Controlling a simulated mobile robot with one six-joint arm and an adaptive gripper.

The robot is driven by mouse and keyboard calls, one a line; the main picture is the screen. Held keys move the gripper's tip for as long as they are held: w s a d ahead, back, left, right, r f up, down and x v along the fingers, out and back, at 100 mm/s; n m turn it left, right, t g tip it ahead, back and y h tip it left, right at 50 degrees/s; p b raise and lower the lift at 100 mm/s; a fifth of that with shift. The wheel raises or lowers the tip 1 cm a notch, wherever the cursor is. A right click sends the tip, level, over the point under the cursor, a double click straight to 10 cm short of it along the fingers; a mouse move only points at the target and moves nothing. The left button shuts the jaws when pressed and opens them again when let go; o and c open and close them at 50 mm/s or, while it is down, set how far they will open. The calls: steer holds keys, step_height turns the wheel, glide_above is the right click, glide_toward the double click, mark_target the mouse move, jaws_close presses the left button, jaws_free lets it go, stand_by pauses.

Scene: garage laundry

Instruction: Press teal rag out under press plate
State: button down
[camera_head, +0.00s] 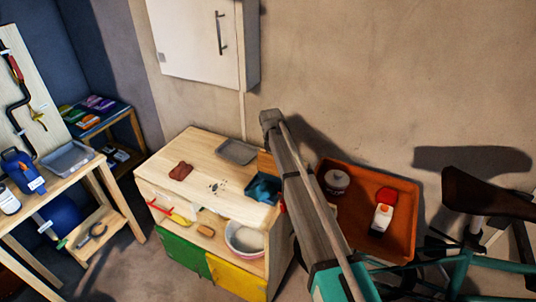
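A dark teal-blue item (262,189) lies at the right end of the wooden cabinet top (206,158). It is small and partly covered by my arm, and I cannot tell whether it is the teal rag alone or a tray with the rag in it. An upright orange-brown wooden piece (266,163) stands just behind it. I cannot tell whether this belongs to the press, and no press plate shows clearly. My arm crosses in front from the bottom centre up past the cabinet's right end. My gripper does not show.
A dark red cloth (180,171) and a grey tray (237,152) lie on the cabinet top. A white basin (244,238) sits on the shelf below. An orange crate (352,219) stands right of the cabinet, with a bicycle (484,240) beyond. A workbench (92,176) is at left.

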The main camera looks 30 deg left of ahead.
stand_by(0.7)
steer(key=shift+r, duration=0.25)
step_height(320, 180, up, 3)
steer(key=p, duration=0.3)
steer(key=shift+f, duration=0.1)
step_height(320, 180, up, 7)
steer(key=p, duration=0.7)
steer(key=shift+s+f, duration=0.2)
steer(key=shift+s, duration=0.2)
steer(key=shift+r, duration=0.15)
